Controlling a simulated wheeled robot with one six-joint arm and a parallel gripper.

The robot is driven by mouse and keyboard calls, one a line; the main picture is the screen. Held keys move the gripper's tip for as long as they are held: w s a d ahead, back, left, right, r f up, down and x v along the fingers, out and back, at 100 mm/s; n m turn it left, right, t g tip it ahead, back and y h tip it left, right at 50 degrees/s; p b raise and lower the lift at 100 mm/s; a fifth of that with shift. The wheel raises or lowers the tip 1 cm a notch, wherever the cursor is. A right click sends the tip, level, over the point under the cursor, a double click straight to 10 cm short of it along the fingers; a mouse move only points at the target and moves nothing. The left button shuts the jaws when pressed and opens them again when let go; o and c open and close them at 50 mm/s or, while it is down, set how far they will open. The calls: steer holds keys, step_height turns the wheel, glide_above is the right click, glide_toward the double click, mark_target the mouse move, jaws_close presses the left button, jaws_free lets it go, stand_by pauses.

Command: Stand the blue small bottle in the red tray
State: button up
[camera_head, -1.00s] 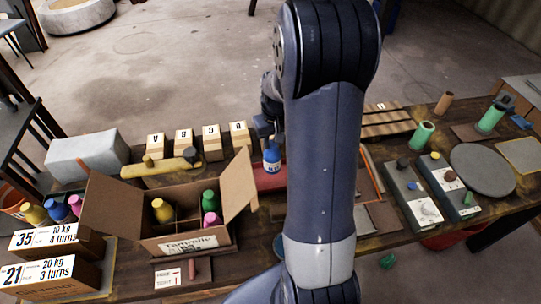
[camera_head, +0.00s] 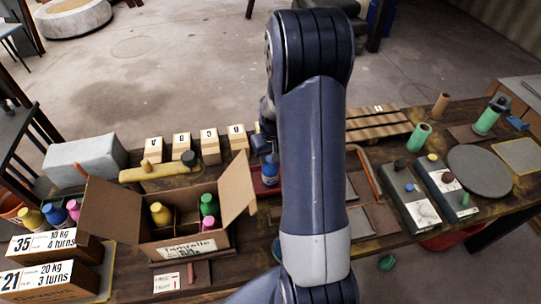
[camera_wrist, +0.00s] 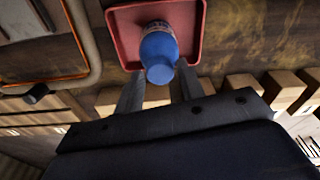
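The blue small bottle (camera_head: 270,173) shows beside my arm in the head view, over the red tray (camera_head: 261,187), which my arm partly covers. In the wrist view the bottle (camera_wrist: 159,50) is seen from its cap end, its body inside the outline of the red tray (camera_wrist: 193,47). My gripper (camera_wrist: 160,76) has one finger on each side of the bottle's cap end and is shut on it. The bottle looks roughly upright. Its base is hidden, so I cannot tell whether it touches the tray floor.
An open carton (camera_head: 185,247) with several small bottles stands left of the tray. Several lettered wooden blocks (camera_head: 210,150) line the back edge. A yellow bar (camera_head: 160,172) lies before them. Grey boxes with knobs (camera_head: 408,195) and a round grey plate (camera_head: 478,168) stand to the right.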

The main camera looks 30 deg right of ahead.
mark_target(272, 169)
steer(key=shift+o, duration=1.1)
steer(key=shift+r, duration=0.1)
step_height(272, 169, up, 12)
steer(key=s, duration=0.1)
steer(key=shift+s, duration=0.25)
steer(key=shift+a, duration=0.1)
